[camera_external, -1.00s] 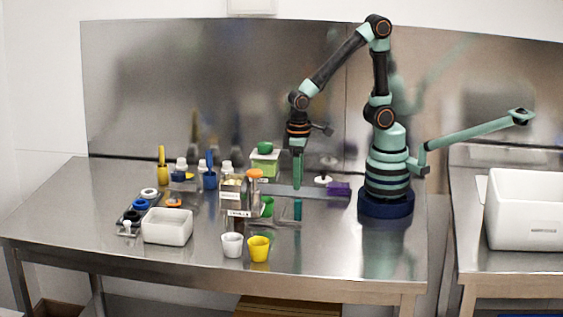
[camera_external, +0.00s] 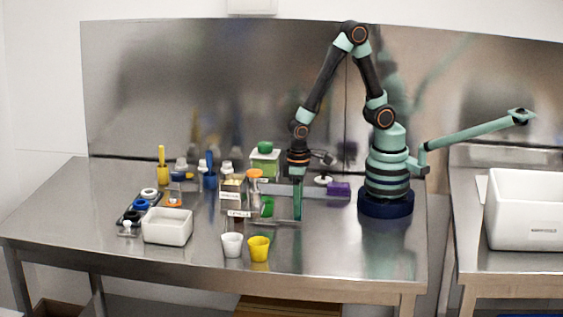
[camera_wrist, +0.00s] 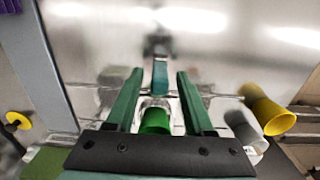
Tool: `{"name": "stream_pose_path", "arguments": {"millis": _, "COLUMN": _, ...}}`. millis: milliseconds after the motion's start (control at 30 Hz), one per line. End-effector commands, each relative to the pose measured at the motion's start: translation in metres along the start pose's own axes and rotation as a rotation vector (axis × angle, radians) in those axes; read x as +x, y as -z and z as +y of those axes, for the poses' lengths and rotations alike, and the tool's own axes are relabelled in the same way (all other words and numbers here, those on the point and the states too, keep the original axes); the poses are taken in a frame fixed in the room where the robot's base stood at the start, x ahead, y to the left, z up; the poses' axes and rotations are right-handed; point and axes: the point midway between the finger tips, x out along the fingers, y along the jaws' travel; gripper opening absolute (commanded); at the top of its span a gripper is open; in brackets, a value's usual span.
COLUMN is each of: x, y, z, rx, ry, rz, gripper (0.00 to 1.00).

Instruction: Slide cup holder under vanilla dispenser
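The dispenser labelled vanilla (camera_external: 239,213) stands near the middle of the table. A green cup (camera_external: 267,207) is just right of it, with a clear frame around it that looks like the cup holder (camera_external: 282,222). My gripper (camera_external: 298,216) points straight down at the right end of that frame, close to the tabletop. In the wrist view its two fingers (camera_wrist: 159,74) are apart, and the green cup (camera_wrist: 155,121) shows between them, nearer the gripper's body. Clear rails of the holder (camera_wrist: 222,96) cross near the fingertips. Contact with the holder cannot be made out.
A white cup (camera_external: 232,245) and a yellow cup (camera_external: 259,249) stand in front of the dispenser. A white tub (camera_external: 168,226) is to the left. A green-lidded container (camera_external: 265,162) is behind, and a purple block (camera_external: 339,189) to the right. The table's right front is clear.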

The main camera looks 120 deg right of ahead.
Motion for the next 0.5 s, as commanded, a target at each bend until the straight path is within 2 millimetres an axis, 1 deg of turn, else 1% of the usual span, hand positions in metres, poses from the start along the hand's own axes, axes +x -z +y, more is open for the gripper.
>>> {"name": "stream_pose_path", "arguments": {"millis": 33, "x": -0.0001, "y": 0.0, "z": 0.0, "rx": 0.0, "ry": 0.0, "rz": 0.0, "gripper": 0.32}}
{"name": "stream_pose_path", "arguments": {"millis": 67, "x": -0.0002, "y": 0.0, "z": 0.0, "rx": 0.0, "ry": 0.0, "rz": 0.0, "gripper": 0.21}}
{"name": "stream_pose_path", "arguments": {"millis": 100, "x": -0.0002, "y": 0.0001, "z": -0.0001, "rx": 0.0, "ry": 0.0, "rz": 0.0, "gripper": 0.05}}
{"name": "stream_pose_path", "arguments": {"millis": 133, "x": -0.0002, "y": 0.0001, "z": -0.0001, "rx": 0.0, "ry": 0.0, "rz": 0.0, "gripper": 0.0}}
{"name": "stream_pose_path", "arguments": {"millis": 500, "x": -0.0004, "y": 0.0001, "z": -0.0001, "rx": 0.0, "ry": 0.0, "rz": 0.0, "gripper": 0.0}}
